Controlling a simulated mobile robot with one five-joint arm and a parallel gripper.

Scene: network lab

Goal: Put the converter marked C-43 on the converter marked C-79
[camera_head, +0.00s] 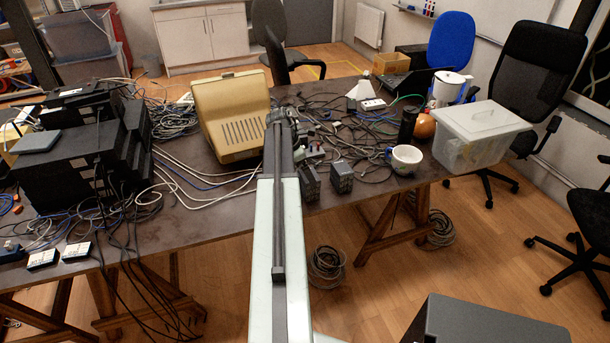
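Two small boxes with white labelled tops, a left one (43,260) and a right one (76,251), lie side by side at the table's front left edge. They may be the converters, but their markings are too small to read. My arm reaches forward over the middle of the table. My gripper (283,118) is at its far end, beside the beige case, well to the right of the labelled boxes. My own arm hides the fingertips, so I cannot see whether they hold anything.
Two small dark blocks (341,177) stand at the front edge right of my arm. Black stacked devices (75,160) fill the left, and a beige case (232,115) stands in the middle. Loose cables, a cup (405,159) and a clear bin (480,135) crowd the right.

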